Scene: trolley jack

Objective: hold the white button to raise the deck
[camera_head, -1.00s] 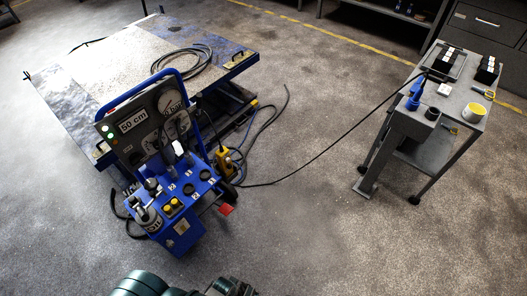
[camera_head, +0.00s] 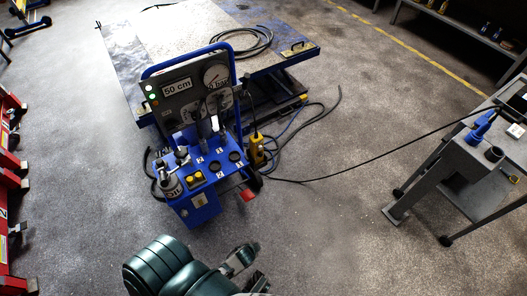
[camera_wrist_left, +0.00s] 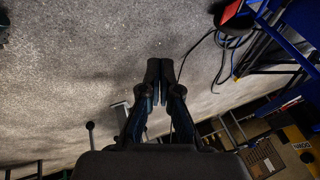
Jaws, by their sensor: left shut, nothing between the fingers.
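The deck (camera_head: 190,40) is a wide, low platform with a worn grey and blue top, at the back of the head view. In front of it stands a blue control cart (camera_head: 200,205) with gauges and a "50 cm" display (camera_head: 177,87). A yellow pendant (camera_head: 257,150) hangs at the cart's right side. I cannot make out a white button. My left gripper (camera_head: 252,266) is in front of the cart, apart from it, low in the head view. In the left wrist view, its fingers (camera_wrist_left: 160,70) are shut and empty over the floor. My right gripper is out of view.
A grey trolley (camera_head: 465,160) stands at the right with a blue plug (camera_head: 482,125) on it. A black cable (camera_head: 370,160) runs from it towards the cart. Red racks (camera_head: 10,190) line the left edge.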

